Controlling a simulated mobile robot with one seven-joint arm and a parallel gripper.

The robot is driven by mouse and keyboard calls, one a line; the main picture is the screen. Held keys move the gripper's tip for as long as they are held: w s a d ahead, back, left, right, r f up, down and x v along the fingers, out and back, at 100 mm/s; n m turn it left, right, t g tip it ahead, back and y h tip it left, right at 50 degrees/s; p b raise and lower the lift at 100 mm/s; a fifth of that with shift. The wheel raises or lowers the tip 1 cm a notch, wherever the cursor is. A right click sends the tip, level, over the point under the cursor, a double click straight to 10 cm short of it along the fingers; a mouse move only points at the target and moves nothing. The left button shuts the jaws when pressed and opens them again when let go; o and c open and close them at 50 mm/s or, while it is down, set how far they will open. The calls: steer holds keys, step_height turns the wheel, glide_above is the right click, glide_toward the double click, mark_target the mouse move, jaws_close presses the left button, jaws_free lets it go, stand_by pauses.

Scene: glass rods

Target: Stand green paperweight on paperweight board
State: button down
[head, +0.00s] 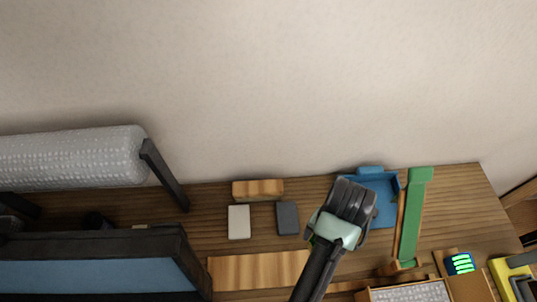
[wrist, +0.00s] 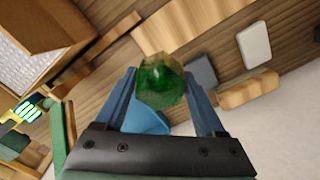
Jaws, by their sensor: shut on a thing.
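My gripper (head: 350,200) is over the blue tray in the head view, hiding part of it. In the wrist view my gripper (wrist: 161,85) is shut on the green paperweight (wrist: 161,82), a dark green faceted glass piece between the two blue fingers. The paperweight is hidden in the head view. A light wooden board (head: 255,271) lies at the front of the table, left of my gripper; I cannot tell for sure that it is the paperweight board. A smaller wooden block (head: 258,187) is at the back and also shows in the wrist view (wrist: 248,93).
A white block (head: 239,222) and a dark grey block (head: 288,218) lie left of my gripper. The blue tray (head: 384,192) is beneath it. A green strip (head: 414,215) stands to the right. A box with bubble wrap (head: 408,293) is at the front right. A bubble-wrap roll (head: 70,157) is at the left.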

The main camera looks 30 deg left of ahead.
steer(key=s+a+f+m, duration=0.3)
steer(key=a+m, duration=0.1)
steer(key=m, duration=0.1)
steer(key=m+p, duration=0.3)
steer(key=m, duration=0.7)
glide_above(267, 270)
steer(key=shift+m, duration=0.3)
step_height(267, 270, down, 10)
steer(key=shift+f, duration=0.2)
jaws_free()
steer(key=shift+r, duration=0.1)
